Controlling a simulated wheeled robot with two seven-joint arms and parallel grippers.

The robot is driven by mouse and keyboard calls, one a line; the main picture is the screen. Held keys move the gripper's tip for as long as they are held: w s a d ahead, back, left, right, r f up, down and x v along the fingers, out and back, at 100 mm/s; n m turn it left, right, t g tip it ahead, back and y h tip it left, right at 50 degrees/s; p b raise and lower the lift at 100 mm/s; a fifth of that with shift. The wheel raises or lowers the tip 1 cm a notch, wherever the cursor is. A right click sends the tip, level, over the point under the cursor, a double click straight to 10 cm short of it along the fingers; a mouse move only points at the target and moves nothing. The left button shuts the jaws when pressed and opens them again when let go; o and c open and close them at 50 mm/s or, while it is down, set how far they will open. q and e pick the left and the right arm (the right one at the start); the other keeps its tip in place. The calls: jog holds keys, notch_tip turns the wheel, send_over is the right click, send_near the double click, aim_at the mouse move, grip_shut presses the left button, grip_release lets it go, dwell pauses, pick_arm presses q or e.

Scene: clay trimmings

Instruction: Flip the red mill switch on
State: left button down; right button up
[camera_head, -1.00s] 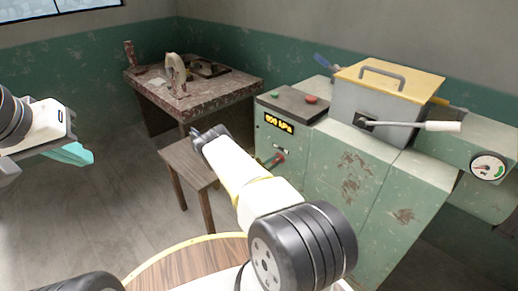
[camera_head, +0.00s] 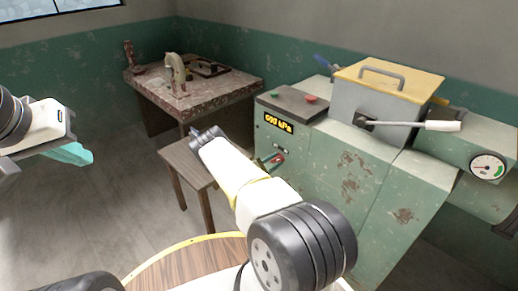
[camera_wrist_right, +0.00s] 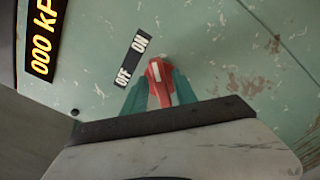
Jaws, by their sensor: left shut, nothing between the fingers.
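The red mill switch (camera_head: 276,160) is on the front of the green machine, below the small display. In the right wrist view the red switch handle (camera_wrist_right: 160,84) sits between the two teal fingers of my right gripper (camera_wrist_right: 161,92), beside a label reading OFF and ON. Whether the fingers press on the handle or only straddle it is unclear. In the head view the right gripper (camera_head: 264,162) is at the switch, mostly hidden by my wrist. My left gripper (camera_head: 78,154) is shut and empty in the air at the far left.
The green machine (camera_head: 345,180) has a display (camera_head: 279,122), green and red buttons, a yellow-lidded box (camera_head: 388,80) with a white-handled lever (camera_head: 440,126), and a gauge (camera_head: 487,166). A wooden stool (camera_head: 178,160) stands beside my right arm. A worktable (camera_head: 215,95) is behind.

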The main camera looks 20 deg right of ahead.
jog(key=shift+a, duration=0.1)
jog(key=v, duration=0.7)
jog(key=shift+s+a, duration=0.15)
jog(key=shift+a, duration=0.1)
dwell(0.4)
jog(key=s+r+m+g+y, duration=0.3)
jog(key=s+r+m+g, duration=0.15)
jog(key=r, duration=0.75)
jog(key=s+r+m+g+y, duration=0.3)
jog(key=s+r+m+g, duration=0.15)
jog(key=r, duration=0.65)
jog(key=s+a+r+m+t+y, duration=0.1)
jog(key=s+a+r+t+y, duration=0.3)
jog(key=s+a+r, duration=0.6)
jog(key=s+a+r+m+t+y, duration=0.2)
jog(key=s+a+r+t+y, duration=0.2)
jog(key=s+a+r+y, duration=0.4)
jog(key=s+a+r, duration=0.2)
jog(key=s+r, duration=0.3)
jog(key=r, duration=0.1)
jog(key=shift+a+r+m+y, duration=0.25)
jog(key=shift+r+m+y, duration=0.05)
jog(key=shift+r+y, duration=0.1)
